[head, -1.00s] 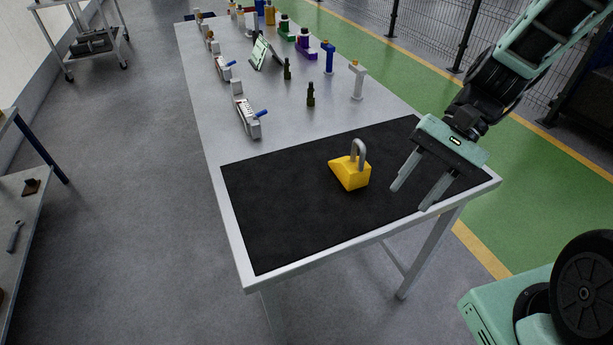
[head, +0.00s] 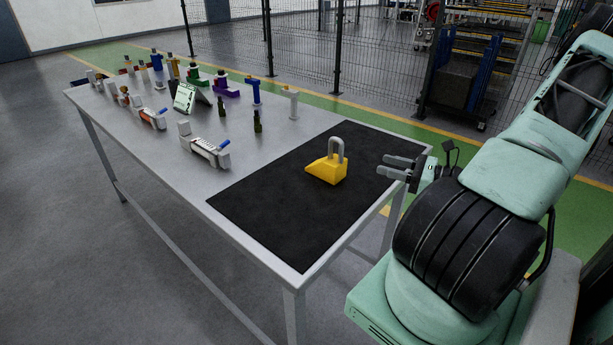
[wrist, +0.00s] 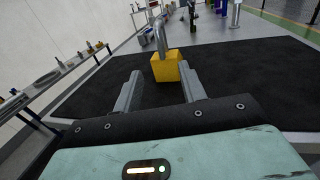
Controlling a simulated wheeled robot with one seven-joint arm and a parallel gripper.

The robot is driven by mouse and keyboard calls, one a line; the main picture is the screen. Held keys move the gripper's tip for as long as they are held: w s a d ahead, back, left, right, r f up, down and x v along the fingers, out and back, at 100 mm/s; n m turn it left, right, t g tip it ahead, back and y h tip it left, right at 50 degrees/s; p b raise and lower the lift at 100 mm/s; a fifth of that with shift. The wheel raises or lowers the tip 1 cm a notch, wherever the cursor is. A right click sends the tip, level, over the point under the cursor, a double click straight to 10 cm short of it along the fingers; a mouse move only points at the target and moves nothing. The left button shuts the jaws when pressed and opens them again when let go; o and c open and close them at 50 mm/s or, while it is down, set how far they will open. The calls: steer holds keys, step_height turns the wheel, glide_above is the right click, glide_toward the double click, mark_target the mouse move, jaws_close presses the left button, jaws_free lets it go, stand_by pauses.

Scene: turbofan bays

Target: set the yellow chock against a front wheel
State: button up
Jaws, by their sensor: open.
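The yellow chock (head: 327,171), a wedge with a grey loop handle, sits on the black mat (head: 270,215) at the near end of the table. My gripper (head: 389,166) is to the right of the chock, level with it, its two fingers pointing at it. The fingers are apart and empty, with a gap to the chock. In the wrist view the chock (wrist: 165,67) stands straight ahead, beyond and between the open fingertips (wrist: 160,82). No front wheel of a vehicle can be made out in these views.
Clamp-like tools (head: 205,150), dark bottles (head: 257,121), a white stand (head: 291,103) and a small sign (head: 188,98) stand on the table beyond the mat. The mat around the chock is clear. A mesh fence (head: 370,60) runs behind the table.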

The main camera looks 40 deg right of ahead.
steer(key=p, duration=0.2)
glide_toward(330, 158)
steer(key=w+r, duration=0.1)
steer(key=w, duration=0.1)
steer(key=w+r, duration=0.1)
steer(key=w, duration=0.1)
steer(key=shift+a+r, duration=0.3)
steer(key=shift+a, duration=0.1)
steer(key=shift+p+x, duration=1.15)
steer(key=shift+x, duration=2)
steer(key=shift+f, duration=0.15)
jaws_close()
